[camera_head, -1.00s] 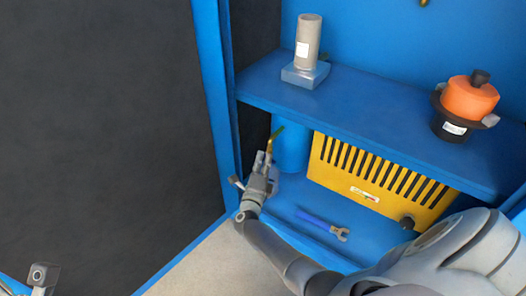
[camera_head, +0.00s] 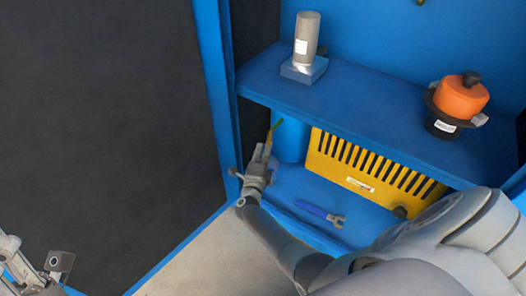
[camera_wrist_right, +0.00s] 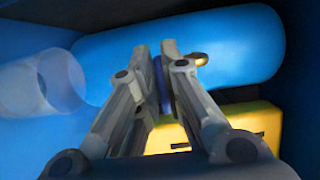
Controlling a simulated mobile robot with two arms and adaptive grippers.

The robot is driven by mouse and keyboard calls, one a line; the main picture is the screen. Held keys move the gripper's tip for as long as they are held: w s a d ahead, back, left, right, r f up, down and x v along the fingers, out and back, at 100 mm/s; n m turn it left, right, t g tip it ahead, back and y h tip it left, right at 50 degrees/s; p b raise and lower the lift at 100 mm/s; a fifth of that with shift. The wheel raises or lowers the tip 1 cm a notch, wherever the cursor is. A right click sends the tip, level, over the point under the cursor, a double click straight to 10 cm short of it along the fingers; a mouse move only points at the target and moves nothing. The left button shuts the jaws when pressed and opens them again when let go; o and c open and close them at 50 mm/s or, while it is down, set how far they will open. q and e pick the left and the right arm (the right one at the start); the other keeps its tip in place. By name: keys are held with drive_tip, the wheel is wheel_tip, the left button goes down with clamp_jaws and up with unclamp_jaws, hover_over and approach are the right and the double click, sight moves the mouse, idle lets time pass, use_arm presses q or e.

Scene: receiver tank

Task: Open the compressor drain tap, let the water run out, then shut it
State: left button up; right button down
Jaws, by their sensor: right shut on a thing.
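The blue receiver tank (camera_head: 289,143) stands in the lower bay of the blue cabinet, beside a yellow slotted housing. It fills the upper part of the right wrist view (camera_wrist_right: 115,55). My right gripper (camera_head: 260,158) is at the tank's near left side. In the right wrist view, its fingers (camera_wrist_right: 160,78) are shut on a narrow dark blue piece (camera_wrist_right: 158,76), which looks like the drain tap's handle. The fingers hide most of the tap. A small brass fitting (camera_wrist_right: 200,59) shows just right of the fingertips. My left gripper (camera_head: 58,264) is low at the left, away from the cabinet; its jaws are unclear.
The yellow housing (camera_head: 365,165) is right of the tank. The shelf (camera_head: 375,125) above bears a grey cylinder (camera_head: 306,35) and an orange-topped pot (camera_head: 460,98). A clear round vessel (camera_wrist_right: 45,85) shows at left in the wrist view.

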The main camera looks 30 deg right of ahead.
drive_tip(key=shift+f, duration=0.1)
drive_tip(key=c, duration=1.6)
unclamp_jaws()
drive_tip(key=shift+o, duration=0.2)
drive_tip(key=shift+a, duration=0.1)
drive_tip(key=v, duration=0.7)
drive_tip(key=shift+s, duration=0.2)
drive_tip(key=shift+a, duration=0.15)
